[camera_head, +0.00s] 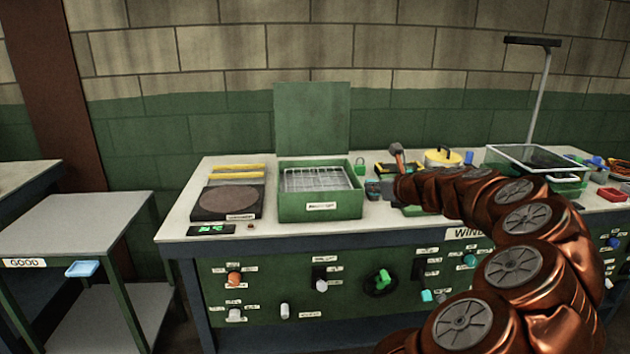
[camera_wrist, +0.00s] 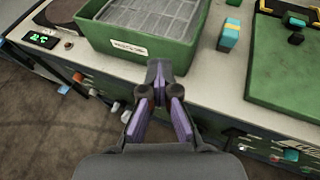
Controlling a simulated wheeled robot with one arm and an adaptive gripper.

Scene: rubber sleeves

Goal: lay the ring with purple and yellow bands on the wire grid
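The wire grid (camera_head: 315,179) lies inside a green box (camera_head: 320,205) with its lid standing open. The grid (camera_wrist: 160,14) also shows at the top of the wrist view. My gripper (camera_wrist: 158,68) has purple-lined fingers that meet at the tips, with no object visible between them. It is just off the front right corner of the box in that view. In the head view I cannot make out its fingers behind my arm. I cannot make out a ring with purple and yellow bands.
A dark round plate (camera_head: 229,201) is left of the box. A green padlock (camera_head: 360,166), a yellow-lidded pot (camera_head: 443,158) and a glass-topped case (camera_head: 537,158) are to its right. A strip of bare bench (camera_head: 300,227) runs in front of the box.

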